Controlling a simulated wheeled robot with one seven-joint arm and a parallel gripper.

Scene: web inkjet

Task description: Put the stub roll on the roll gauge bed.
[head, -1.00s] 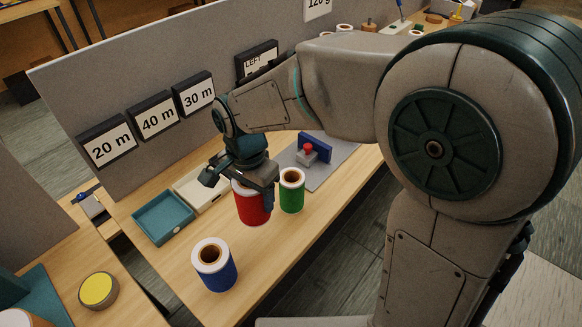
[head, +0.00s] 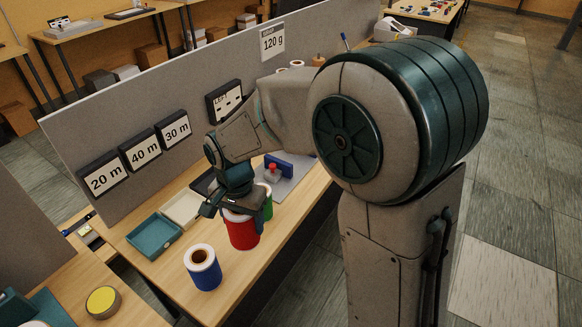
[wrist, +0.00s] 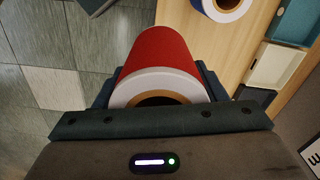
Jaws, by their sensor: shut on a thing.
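My gripper (head: 238,212) is shut on the red roll (head: 243,234), a white-rimmed roll with a brown core, held upright. In the wrist view the red roll (wrist: 158,55) sits between the jaws, with floor and table edge beyond it. A green roll (head: 267,207) stands behind it, partly hidden. A blue roll (head: 206,274) stands on the table to the front left. No label shows which is the stub roll. A blue block with a red knob (head: 274,170) is on a grey mat (head: 300,180); I cannot tell whether this is the roll gauge bed.
A teal tray (head: 153,236) and a cream tray (head: 183,208) lie left of the rolls. A grey partition (head: 75,130) with 20 m, 40 m and 30 m signs runs behind the table. The table's front right strip is clear, ending at its edge.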

